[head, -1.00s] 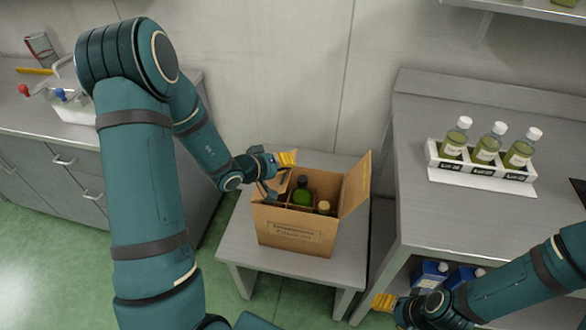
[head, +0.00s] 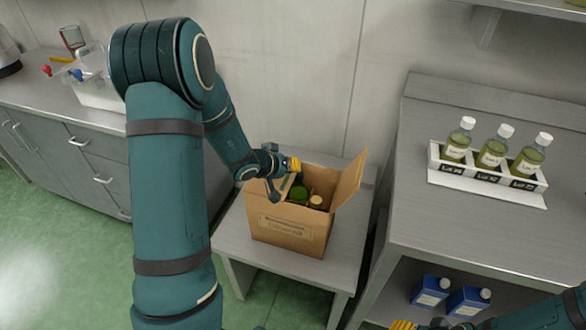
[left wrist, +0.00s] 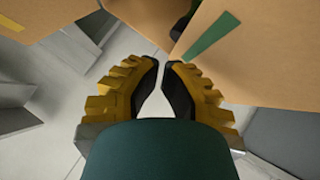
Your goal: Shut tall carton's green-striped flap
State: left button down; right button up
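The open brown carton (head: 288,234) stands on a low grey table. One flap (head: 350,180) stands up at its right side. A green bottle (head: 299,194) and a tan-capped item (head: 316,201) are inside. My left gripper (head: 293,164) is at the carton's back left edge, fingers together and empty. In the left wrist view, its fingertips (left wrist: 162,65) nearly meet, just short of a cardboard panel with a green stripe (left wrist: 210,48); touching cannot be told. My right gripper (head: 403,325) is mostly cut off at the bottom edge.
A bench (head: 440,215) at right holds a white rack (head: 490,178) of three bottles, with blue containers (head: 430,291) below. A cabinet counter (head: 60,103) is at left. The wall is close behind the carton. Table top (head: 340,262) is bare in front.

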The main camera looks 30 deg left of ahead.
aim_at(293, 176)
pick_arm(q)
jog(key=shift+w+d+f+b, duration=0.1)
jog(key=shift+d+f+b, duration=0.1)
jog(key=shift+f, duration=0.35)
jog(key=shift+d+f+b, duration=0.1)
jog(key=shift+d+f, duration=0.05)
jog(key=shift+f, duration=0.6)
pick_arm(e)
jog(key=shift+w+d+f, duration=0.1)
jog(key=shift+d+f, duration=0.25)
jog(key=shift+f, duration=0.1)
pick_arm(q)
jog(key=shift+d+f, duration=0.15)
jog(key=shift+f, duration=0.1)
jog(key=shift+r, duration=0.1)
